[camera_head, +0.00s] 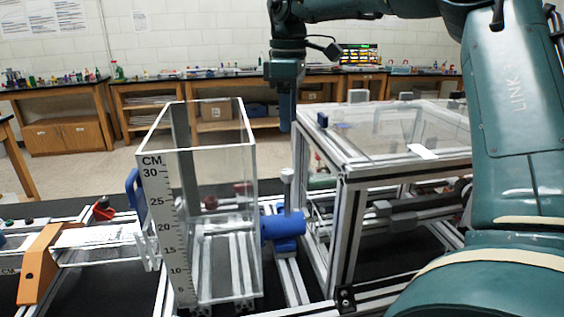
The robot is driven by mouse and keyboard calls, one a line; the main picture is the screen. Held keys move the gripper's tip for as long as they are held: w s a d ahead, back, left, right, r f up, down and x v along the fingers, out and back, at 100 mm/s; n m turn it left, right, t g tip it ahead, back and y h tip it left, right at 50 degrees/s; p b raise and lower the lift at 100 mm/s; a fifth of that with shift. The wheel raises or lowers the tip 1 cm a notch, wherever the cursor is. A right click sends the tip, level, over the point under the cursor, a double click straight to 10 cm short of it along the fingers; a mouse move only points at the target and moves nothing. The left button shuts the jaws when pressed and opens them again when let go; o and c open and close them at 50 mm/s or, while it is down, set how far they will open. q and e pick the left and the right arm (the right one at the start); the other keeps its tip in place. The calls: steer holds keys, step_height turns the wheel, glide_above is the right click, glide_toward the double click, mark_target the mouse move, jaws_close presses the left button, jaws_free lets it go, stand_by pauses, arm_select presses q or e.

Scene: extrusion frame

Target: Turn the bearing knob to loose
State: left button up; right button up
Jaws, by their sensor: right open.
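A blue cylindrical bearing (284,226) sits on the extrusion frame, just right of the clear tank. A grey knob (287,176) stands upright on a thin stem above it; I take this as the bearing knob, and its loose or tight setting cannot be read. My left gripper is out of view.
A clear tank (152,230) with a centimetre scale stands left of the bearing. A clear-topped extrusion frame box (345,225) stands close on the right. A red knob (103,208) and an orange bracket (38,264) lie at the left. Benches line the back wall.

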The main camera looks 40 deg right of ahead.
mark_target(288, 171)
step_height(288, 171, down, 11)
steer(key=shift+r+p, duration=0.15)
steer(key=shift+p, duration=0.45)
steer(key=shift+f, duration=0.3)
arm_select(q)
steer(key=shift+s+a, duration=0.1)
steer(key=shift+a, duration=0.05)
arm_select(e)
steer(key=shift+f, duration=0.15)
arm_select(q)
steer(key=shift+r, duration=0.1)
